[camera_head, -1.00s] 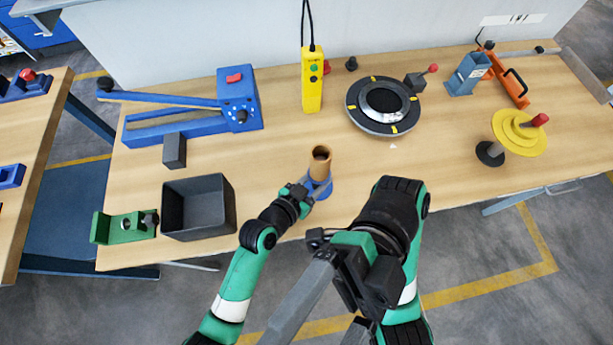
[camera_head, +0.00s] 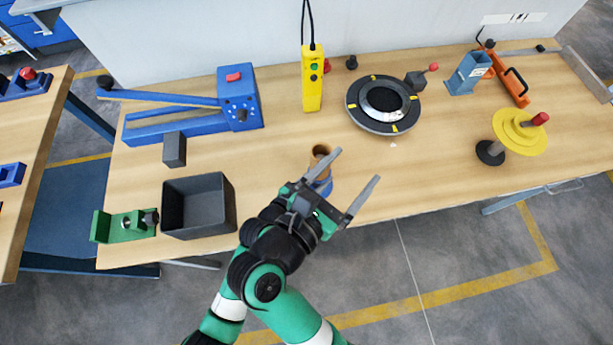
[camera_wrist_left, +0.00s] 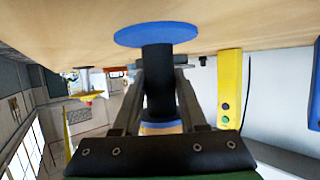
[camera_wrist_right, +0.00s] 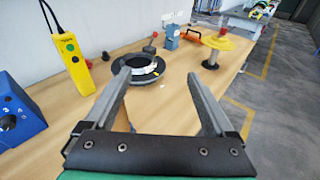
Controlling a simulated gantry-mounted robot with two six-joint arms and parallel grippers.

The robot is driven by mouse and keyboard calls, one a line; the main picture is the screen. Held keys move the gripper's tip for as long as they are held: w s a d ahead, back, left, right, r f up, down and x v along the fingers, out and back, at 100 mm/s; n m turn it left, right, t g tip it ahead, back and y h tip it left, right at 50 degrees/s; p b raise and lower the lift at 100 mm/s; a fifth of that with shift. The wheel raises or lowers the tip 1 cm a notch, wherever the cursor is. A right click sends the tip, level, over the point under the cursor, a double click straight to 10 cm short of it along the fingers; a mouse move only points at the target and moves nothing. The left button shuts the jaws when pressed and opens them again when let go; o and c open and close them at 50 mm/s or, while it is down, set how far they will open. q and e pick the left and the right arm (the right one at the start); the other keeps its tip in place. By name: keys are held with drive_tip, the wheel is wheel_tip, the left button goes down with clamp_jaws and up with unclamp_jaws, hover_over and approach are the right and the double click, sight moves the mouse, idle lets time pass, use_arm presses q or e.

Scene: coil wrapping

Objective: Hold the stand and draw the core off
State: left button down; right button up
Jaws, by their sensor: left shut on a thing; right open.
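The core (camera_head: 320,152) is a brown tube standing upright on the stand near the table's front edge. The stand (camera_head: 327,184) has a round blue base, which shows at the top of the upside-down left wrist view (camera_wrist_left: 156,34), with a dark post. My left gripper (camera_wrist_left: 158,62) is shut on this post, between base and core; the right arm mostly hides it in the head view. A bit of the core (camera_wrist_left: 161,127) shows beyond its fingers. My right gripper (camera_head: 358,164) is open and empty, just right of the core in the head view.
A grey bin (camera_head: 199,232) and a green fixture (camera_head: 122,227) lie to the left. Behind are a blue machine (camera_head: 240,98), a yellow pendant (camera_head: 312,85) and a black turntable (camera_head: 383,128). A yellow spool (camera_head: 519,132) stands right.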

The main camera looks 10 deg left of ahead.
sight(325, 149)
drive_tip(key=a+f+n+y, duration=0.4)
drive_tip(key=a+f+y, duration=0.1)
drive_tip(key=a, duration=0.3)
drive_tip(key=x, duration=1.1)
drive_tip(key=shift+w+d+f, duration=0.1)
drive_tip(key=shift+w+d, duration=0.15)
drive_tip(key=shift+d, duration=0.2)
drive_tip(key=shift+c, duration=0.3)
clamp_jaws()
